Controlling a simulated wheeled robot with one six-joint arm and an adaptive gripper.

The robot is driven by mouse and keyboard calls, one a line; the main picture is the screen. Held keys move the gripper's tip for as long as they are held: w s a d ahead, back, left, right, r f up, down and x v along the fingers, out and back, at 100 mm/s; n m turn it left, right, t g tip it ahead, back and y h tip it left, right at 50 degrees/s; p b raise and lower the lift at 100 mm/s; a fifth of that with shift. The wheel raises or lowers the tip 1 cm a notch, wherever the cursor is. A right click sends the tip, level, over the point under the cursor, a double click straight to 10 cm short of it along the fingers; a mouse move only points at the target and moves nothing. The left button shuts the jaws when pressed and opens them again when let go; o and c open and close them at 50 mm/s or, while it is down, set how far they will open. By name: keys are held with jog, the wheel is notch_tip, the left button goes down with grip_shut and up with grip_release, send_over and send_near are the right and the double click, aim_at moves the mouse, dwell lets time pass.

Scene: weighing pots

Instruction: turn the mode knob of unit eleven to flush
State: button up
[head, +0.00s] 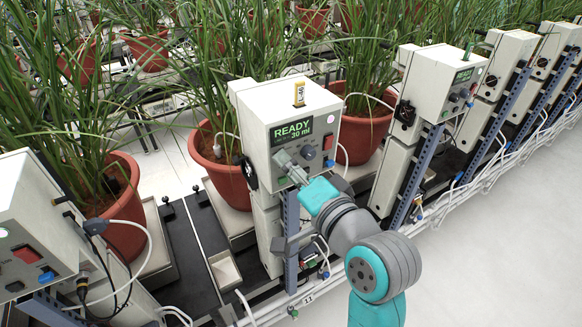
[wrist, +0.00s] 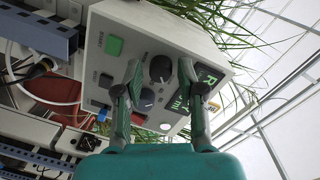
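The unit in the middle of the head view is a cream box (head: 262,105) with a green-lit display (head: 292,130) reading READY and 30 ml. A small label near its foot seems to read 11. My gripper (head: 284,159) is at its front panel, fingers towards the panel. In the wrist view my gripper (wrist: 160,72) is open, with a dark round knob (wrist: 160,68) between its fingertips; I cannot tell whether they touch it. A second knob (wrist: 146,99) sits beside it, partly near the left finger. It also shows in the head view (head: 309,152). The knob markings are too small to read.
A green square button (wrist: 114,46) is on the same panel. Another unit (head: 440,85) stands to the right, and one (head: 35,225) at lower left. Potted grasses (head: 225,180) stand behind. White hoses run along the base. The floor (head: 500,240) at right is clear.

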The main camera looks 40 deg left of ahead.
dwell(0.3)
jog(key=v, duration=1.2)
jog(key=s+d+f+m+t+h, duration=0.2)
jog(key=d+f+m+t+h, duration=0.5)
jog(key=d+f, duration=1.4)
jog(key=s+d+f+n+t+h, duration=0.2)
jog(key=s+d+f+n+h, duration=0.1)
jog(key=s+d+f+h, duration=0.55)
jog(key=s+d+r+n, duration=0.1)
jog(key=s+d, duration=0.1)
jog(key=s, duration=0.5)
jog(key=s+d+r+n, duration=0.1)
jog(key=s+d+n, duration=0.1)
jog(key=s, duration=0.6)
jog(key=shift+s+r+g, duration=0.3)
jog(key=shift+s+r, duration=0.05)
